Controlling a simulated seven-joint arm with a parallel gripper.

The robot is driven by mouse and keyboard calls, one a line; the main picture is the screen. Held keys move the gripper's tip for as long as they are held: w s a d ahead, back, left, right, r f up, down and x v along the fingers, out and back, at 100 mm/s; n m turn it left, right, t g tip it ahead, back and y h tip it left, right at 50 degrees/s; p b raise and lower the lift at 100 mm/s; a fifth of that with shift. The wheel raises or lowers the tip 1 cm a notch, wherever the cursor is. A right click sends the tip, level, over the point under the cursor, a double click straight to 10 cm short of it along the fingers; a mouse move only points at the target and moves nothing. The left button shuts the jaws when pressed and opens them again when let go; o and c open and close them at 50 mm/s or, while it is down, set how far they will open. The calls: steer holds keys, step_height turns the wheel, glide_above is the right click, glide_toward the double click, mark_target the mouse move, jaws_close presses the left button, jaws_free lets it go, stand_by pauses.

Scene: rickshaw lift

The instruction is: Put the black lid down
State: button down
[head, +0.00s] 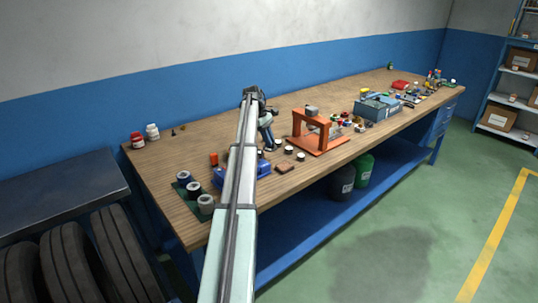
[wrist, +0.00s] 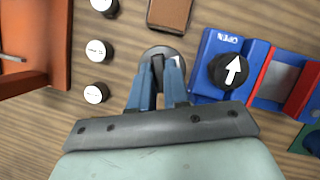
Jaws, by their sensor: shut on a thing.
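My gripper (wrist: 161,72) points down over the workbench, with its two blue fingers closed around a round dark lid. The black lid (wrist: 164,50) shows as a dark disc with a paler middle at the fingertips. The fingers hide part of it, and I cannot tell whether it touches the bench. In the head view my gripper (head: 271,146) is low over the wooden bench (head: 225,135), between the blue fixture and the orange frame. The lid cannot be made out there.
A blue fixture (wrist: 204,70) with a black arrow knob (wrist: 228,70) stands close right of the lid. A brown block (wrist: 170,13) lies just beyond. White-topped black caps (wrist: 98,50) stand in a row at left, beside the orange frame (wrist: 50,45). Bare wood lies between.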

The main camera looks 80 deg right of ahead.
steer(key=shift+f, duration=3.25)
steer(key=c, duration=1.1)
jaws_free()
steer(key=shift+f, duration=0.1)
steer(key=v, duration=1.2)
